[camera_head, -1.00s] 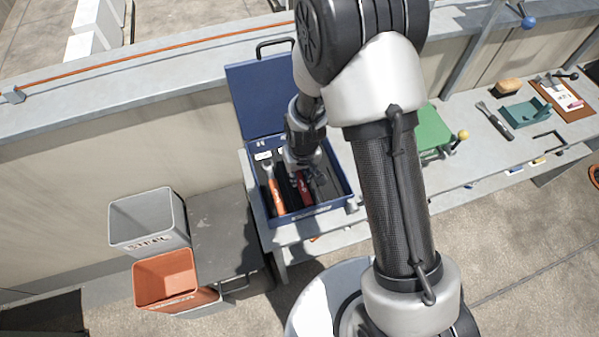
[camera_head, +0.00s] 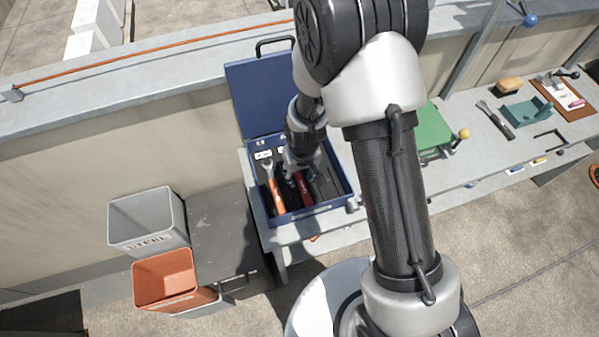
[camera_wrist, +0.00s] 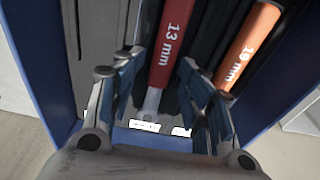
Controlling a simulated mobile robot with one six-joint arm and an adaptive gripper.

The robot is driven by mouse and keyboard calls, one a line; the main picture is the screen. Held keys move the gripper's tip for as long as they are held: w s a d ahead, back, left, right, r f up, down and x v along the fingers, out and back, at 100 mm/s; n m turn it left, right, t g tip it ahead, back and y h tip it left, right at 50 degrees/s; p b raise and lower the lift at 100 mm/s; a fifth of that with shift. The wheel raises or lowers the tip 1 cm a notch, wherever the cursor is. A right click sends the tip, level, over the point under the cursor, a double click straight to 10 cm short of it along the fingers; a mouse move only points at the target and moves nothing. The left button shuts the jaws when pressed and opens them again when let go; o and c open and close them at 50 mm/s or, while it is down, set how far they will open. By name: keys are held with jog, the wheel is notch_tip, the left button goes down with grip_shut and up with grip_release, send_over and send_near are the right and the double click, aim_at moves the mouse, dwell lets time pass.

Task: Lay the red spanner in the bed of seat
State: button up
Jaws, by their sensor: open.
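The red spanner (camera_wrist: 169,48), marked "13 mm", lies in a black bed inside the blue toolbox (camera_head: 318,210). Its pale jaw end points toward the white labels at the lid side. In the head view its red handle (camera_head: 303,188) shows below my gripper (camera_head: 300,164), right of the orange spanner (camera_head: 278,196). In the wrist view my gripper (camera_wrist: 158,64) is open, with one finger on each side of the red spanner. I cannot tell whether the fingers touch it. The orange spanner (camera_wrist: 247,45), marked "19 mm", lies in a separate bed.
The open toolbox lid (camera_head: 258,98) stands up at the back. A green case (camera_head: 432,130) is to the right, partly behind my arm. A grey bin (camera_head: 148,218) and an orange bin (camera_head: 166,277) stand at the lower left.

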aim_at(302, 182)
jog(key=shift+r, duration=0.1)
notch_tip(302, 182, up, 12)
jog(key=s, duration=0.1)
jog(key=shift+s+d, duration=0.2)
dwell(0.3)
